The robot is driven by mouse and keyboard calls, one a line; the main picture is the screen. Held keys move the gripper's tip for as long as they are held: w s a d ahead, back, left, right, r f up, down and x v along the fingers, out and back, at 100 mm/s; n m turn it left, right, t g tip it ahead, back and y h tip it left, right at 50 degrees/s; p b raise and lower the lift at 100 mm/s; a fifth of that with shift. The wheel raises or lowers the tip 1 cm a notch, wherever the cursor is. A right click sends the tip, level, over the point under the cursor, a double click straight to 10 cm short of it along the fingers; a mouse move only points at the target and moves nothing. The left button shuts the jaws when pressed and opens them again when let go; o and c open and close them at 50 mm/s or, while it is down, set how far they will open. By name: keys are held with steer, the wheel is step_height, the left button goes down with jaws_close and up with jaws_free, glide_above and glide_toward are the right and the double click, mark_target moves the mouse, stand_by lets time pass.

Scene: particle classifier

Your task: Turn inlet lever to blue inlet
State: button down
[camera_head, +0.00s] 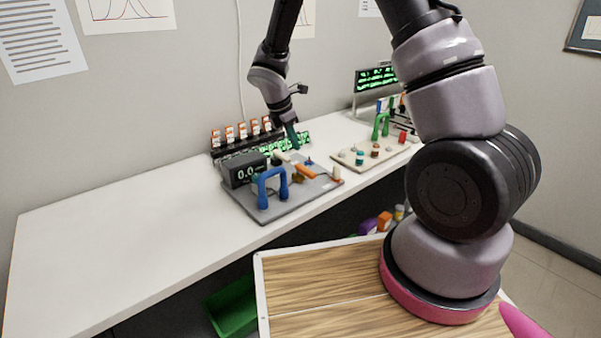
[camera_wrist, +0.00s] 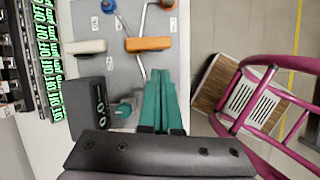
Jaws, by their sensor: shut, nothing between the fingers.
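My gripper (camera_head: 293,137) is above the grey apparatus board (camera_head: 243,208). In the wrist view its teal fingers (camera_wrist: 160,100) are together and empty. An orange lever handle (camera_wrist: 148,43) lies crosswise over the joining metal tubes, just beyond the fingertips; it also shows in the head view (camera_head: 305,172). A cream lever handle (camera_wrist: 87,46) lies to its left. No label shows which handle is the inlet lever. I see no contact with either handle.
A blue arch handle (camera_head: 263,190) stands on the board's front, beside a black display box (camera_head: 243,170). A second board (camera_head: 350,163) with a green arch (camera_head: 381,125) is right. The left table (camera_head: 110,230) is clear.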

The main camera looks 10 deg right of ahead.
mark_target(305, 173)
steer(key=f, duration=0.1)
steer(key=a+f+n, duration=0.1)
steer(key=shift+w+f+n, duration=0.15)
steer(key=shift+f+n, duration=0.15)
steer(key=shift+f, duration=0.1)
steer(key=x, duration=1)
steer(key=shift+d, duration=0.1)
